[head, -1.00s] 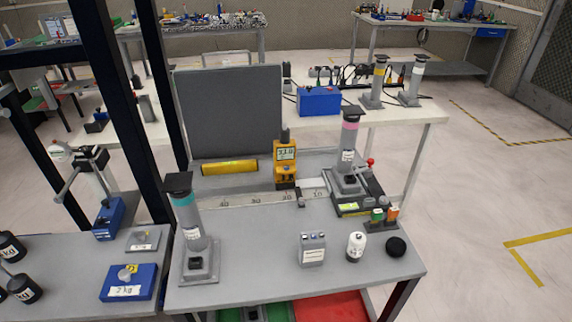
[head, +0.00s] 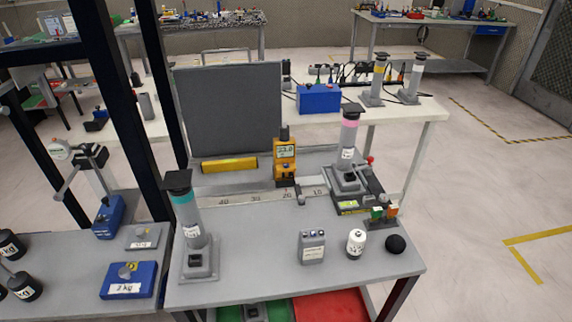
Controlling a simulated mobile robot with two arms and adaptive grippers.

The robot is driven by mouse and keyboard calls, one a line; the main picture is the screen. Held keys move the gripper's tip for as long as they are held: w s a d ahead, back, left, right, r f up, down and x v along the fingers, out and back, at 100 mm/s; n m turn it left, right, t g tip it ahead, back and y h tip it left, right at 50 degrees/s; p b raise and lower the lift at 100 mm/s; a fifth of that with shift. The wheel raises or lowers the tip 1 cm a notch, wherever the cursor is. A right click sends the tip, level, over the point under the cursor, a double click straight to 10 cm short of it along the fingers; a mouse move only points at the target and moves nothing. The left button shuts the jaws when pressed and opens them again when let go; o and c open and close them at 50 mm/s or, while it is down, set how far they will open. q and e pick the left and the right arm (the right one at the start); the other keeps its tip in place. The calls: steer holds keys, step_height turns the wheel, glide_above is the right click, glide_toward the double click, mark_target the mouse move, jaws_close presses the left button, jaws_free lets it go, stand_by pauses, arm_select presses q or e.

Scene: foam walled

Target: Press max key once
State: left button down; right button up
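A yellow handheld gauge (head: 285,163) with a small lit display stands upright at the back of the grey workbench (head: 250,275). It stands behind a light scale strip (head: 240,198) marked with numbers. A small grey box (head: 312,246) with several buttons on top stands near the bench's front. The key labels on both devices are too small to read, so I cannot tell which is the max key. Neither of my grippers shows in the head view.
A teal-banded column (head: 186,215) stands at the bench's left, a pink-banded column (head: 348,140) at the back right. A white bottle (head: 356,243) and a black ball (head: 396,244) sit front right. A dark panel (head: 228,113) rises behind. The bench's front middle is clear.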

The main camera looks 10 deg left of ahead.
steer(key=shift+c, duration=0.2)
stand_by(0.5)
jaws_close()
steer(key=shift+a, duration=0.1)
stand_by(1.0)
